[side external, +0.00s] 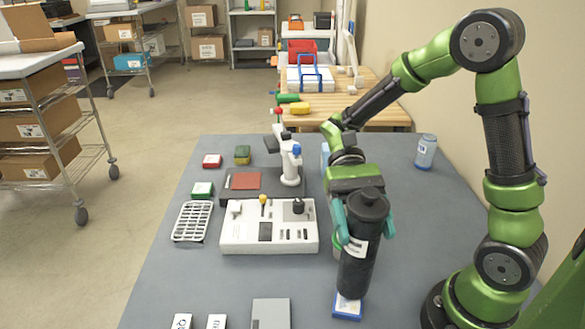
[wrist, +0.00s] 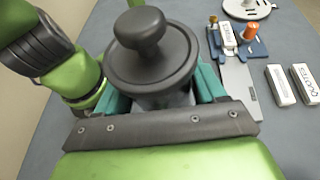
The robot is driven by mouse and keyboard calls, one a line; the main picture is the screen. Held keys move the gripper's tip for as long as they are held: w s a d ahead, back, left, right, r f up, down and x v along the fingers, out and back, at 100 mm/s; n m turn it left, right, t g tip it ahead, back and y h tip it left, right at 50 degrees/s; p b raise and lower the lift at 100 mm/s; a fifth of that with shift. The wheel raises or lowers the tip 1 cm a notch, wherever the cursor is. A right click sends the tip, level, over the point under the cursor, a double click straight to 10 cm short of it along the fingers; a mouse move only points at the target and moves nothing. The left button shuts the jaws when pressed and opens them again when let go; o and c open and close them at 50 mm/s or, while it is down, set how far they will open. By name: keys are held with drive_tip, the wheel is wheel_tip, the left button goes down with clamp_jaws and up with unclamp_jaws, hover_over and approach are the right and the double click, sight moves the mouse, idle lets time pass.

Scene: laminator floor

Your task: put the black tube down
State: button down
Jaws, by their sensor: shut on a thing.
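The black tube (side external: 357,270) is a tall dark cylinder with a knobbed lid and a white label. It hangs nearly upright, slightly tilted, between the teal fingers of my gripper (side external: 363,228), which is shut on it. In the wrist view, the tube's lid and round knob (wrist: 141,29) fill the top centre, with the fingers of my gripper (wrist: 165,88) on both sides. The tube's lower end overlaps a small blue and white box (side external: 347,307) in the side view. I cannot tell whether they touch.
A white device panel (side external: 268,243), a microscope-like stand (side external: 290,165) and a white rack (side external: 192,222) stand left of the tube. A grey box (side external: 270,313) lies at the front. A blue-white can (side external: 426,152) stands at the back right. The grey table right of the tube looks clear.

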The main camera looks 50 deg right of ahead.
drive_tip(key=s+d+n+h, duration=0.2)
drive_tip(key=d+n+h, duration=1.4)
drive_tip(key=d+h, duration=0.25)
drive_tip(key=w+d+r+n+t+h, duration=0.3)
drive_tip(key=w+d+r+n+t, duration=0.1)
drive_tip(key=w+d+n+t, duration=0.35)
wheel_tip(320, 180, down, 8)
drive_tip(key=shift+s+r+t, duration=0.15)
drive_tip(key=shift+s+t, duration=0.2)
drive_tip(key=shift+s, duration=0.05)
drive_tip(key=shift+c, duration=0.5)
unclamp_jaws()
